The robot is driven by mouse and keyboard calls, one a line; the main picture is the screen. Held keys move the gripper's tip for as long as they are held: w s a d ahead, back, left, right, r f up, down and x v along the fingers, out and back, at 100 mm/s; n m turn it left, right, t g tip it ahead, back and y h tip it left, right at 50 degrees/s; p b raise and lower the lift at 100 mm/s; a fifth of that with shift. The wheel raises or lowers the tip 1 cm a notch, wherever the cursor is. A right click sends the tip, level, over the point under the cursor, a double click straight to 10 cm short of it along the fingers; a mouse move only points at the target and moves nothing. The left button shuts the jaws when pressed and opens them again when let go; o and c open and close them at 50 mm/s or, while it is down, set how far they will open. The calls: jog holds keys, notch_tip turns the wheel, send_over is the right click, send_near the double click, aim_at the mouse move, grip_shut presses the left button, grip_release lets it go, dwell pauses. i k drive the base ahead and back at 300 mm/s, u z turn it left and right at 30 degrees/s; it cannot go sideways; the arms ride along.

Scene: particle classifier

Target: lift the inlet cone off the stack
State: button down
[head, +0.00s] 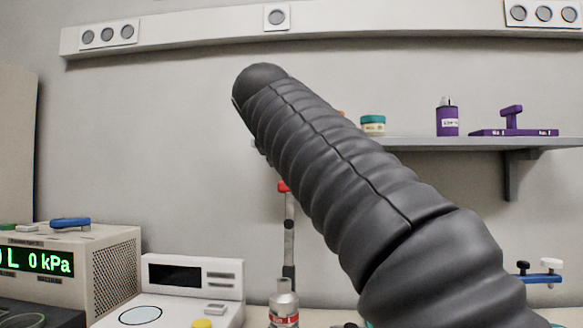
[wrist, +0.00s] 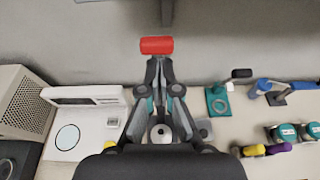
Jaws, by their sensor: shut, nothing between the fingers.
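A bottle-shaped metal piece with a narrow neck and a red band (head: 284,303) stands on the bench at the bottom of the head view; it looks like the stack with the inlet cone on top. In the wrist view a round metal top (wrist: 160,134) shows between my finger linkages, probably the same piece. My gripper (wrist: 158,65) is shut and empty, its fingertips together. In the wrist view the tips lie just below a red cylinder (wrist: 156,45) and well away from the metal top. The gripper is hidden in the head view, where my dark arm crosses the middle.
A white balance (head: 168,290) and a pressure unit (head: 95,262) stand left. A shelf (head: 440,144) holds small purple items. Several clamps and teal parts (wrist: 287,133) lie right in the wrist view.

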aim_at(283, 300)
jog(key=z, duration=0.05)
jog(key=k, duration=1)
jog(key=u, duration=0.05)
